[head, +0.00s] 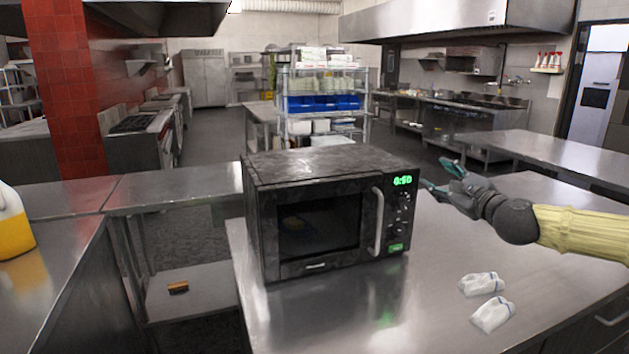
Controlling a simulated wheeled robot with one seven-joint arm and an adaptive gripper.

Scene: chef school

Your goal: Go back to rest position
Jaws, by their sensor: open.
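My gripper (440,178) is open and empty, just right of the microwave's front right side. My arm in a yellow sleeve reaches in from the right edge. The black microwave (262,170) stands on the steel table (330,318). Its door is shut, with a vertical handle (377,222) on the door's right side. Its green display (402,180) is lit.
Two crumpled white cloths or bags (481,284) lie on the table at the front right. A jug of yellow liquid (10,222) stands on the left counter. A brown brush-like item (178,287) lies on a low shelf. A wire rack (320,95) stands behind. The table before the microwave is clear.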

